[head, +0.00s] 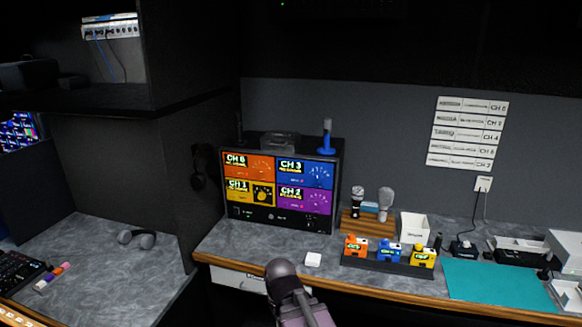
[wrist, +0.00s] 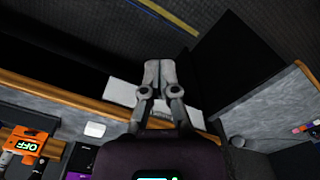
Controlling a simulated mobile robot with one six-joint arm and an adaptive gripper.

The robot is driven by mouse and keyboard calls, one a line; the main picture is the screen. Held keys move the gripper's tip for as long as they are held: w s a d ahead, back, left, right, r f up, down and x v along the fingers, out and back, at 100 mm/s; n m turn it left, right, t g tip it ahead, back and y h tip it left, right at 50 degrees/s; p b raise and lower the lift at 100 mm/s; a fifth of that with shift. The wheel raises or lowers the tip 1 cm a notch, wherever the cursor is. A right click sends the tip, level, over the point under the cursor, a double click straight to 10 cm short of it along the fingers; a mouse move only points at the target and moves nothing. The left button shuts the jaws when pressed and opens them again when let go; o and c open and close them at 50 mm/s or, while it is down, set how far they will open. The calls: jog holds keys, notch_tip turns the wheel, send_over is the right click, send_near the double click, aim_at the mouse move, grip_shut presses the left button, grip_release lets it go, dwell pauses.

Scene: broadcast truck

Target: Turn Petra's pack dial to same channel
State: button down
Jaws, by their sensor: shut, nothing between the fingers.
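Three small packs stand in a dark rack (head: 387,264) on the counter: an orange pack (head: 356,246), a blue pack (head: 389,251) and a yellow pack (head: 423,257). Their displays are too small to read in the head view, and I cannot tell which is Petra's. The orange pack also shows in the wrist view (wrist: 28,141), its display reading OFF upside down. A monitor (head: 278,188) shows four coloured panels labelled CH 6, CH 3, CH 1 and CH 2. My gripper (wrist: 160,66) is shut and empty near the counter's front edge, apart from the packs.
A small white block (head: 313,259) lies on the counter left of the rack. Microphones on a wooden stand (head: 368,222) and a white box (head: 413,227) are behind it. A teal mat (head: 500,281) lies right. Channel strips (head: 467,133) hang on the wall.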

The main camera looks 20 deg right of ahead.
jog(key=c, duration=1.4)
grip_release()
jog(key=c, duration=0.6)
grip_release()
jog(key=shift+d, duration=0.1)
